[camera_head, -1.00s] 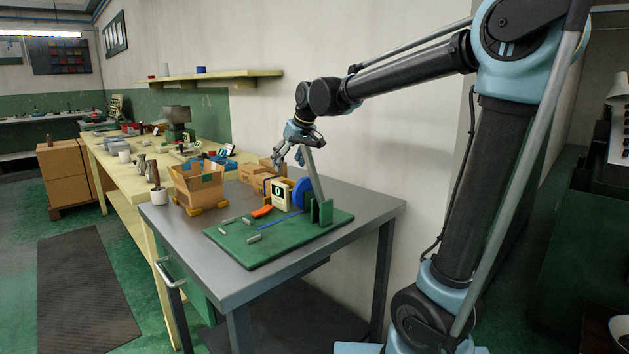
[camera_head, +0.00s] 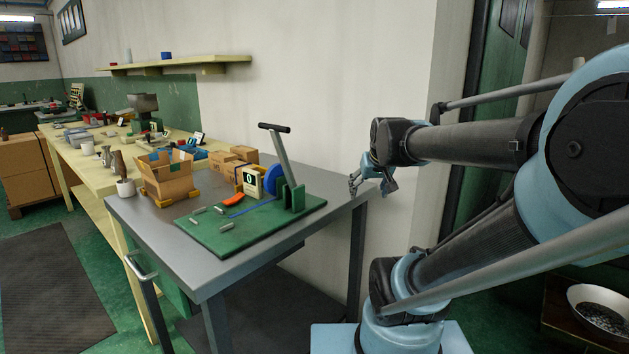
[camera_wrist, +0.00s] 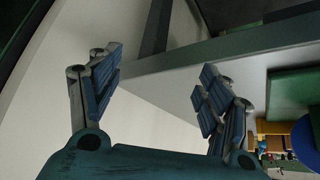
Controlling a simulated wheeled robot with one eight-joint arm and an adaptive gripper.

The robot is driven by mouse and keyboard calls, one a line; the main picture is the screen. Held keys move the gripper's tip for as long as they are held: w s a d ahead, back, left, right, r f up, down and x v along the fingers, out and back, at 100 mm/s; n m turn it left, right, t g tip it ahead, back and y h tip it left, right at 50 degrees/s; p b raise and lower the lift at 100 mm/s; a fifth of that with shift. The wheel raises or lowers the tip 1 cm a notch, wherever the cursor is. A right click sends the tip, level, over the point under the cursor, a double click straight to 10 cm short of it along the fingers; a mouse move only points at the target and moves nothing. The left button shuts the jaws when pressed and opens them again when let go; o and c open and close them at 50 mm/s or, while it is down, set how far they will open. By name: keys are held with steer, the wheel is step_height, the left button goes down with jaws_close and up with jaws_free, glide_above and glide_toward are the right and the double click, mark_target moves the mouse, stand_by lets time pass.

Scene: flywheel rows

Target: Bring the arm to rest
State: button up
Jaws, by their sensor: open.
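My gripper (camera_head: 371,183) is open and empty. In the head view it hangs by the right end of the grey metal table (camera_head: 225,267), to the right of the green board (camera_head: 243,231). In the wrist view its two fingers (camera_wrist: 158,92) stand wide apart with nothing between them. A corner of the table (camera_wrist: 175,80) shows beyond the fingers. My arm is folded back toward its base at the right of the head view.
The green board carries a lever (camera_head: 284,152), a blue wheel (camera_head: 270,180), a counter card reading 0 (camera_head: 249,181) and several grey pins. A wall is behind the table.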

steer(key=s+d+f+g, duration=0.1)
steer(key=s+f+g, duration=0.1)
steer(key=s+f, duration=0.4)
steer(key=s+d+f+g, duration=0.1)
steer(key=s+f+g, duration=0.1)
steer(key=s+f, duration=0.5)
steer(key=s, duration=0.4)
steer(key=shift+d+m+g, duration=0.2)
steer(key=shift+m+g, duration=0.2)
steer(key=shift+s, duration=0.1)
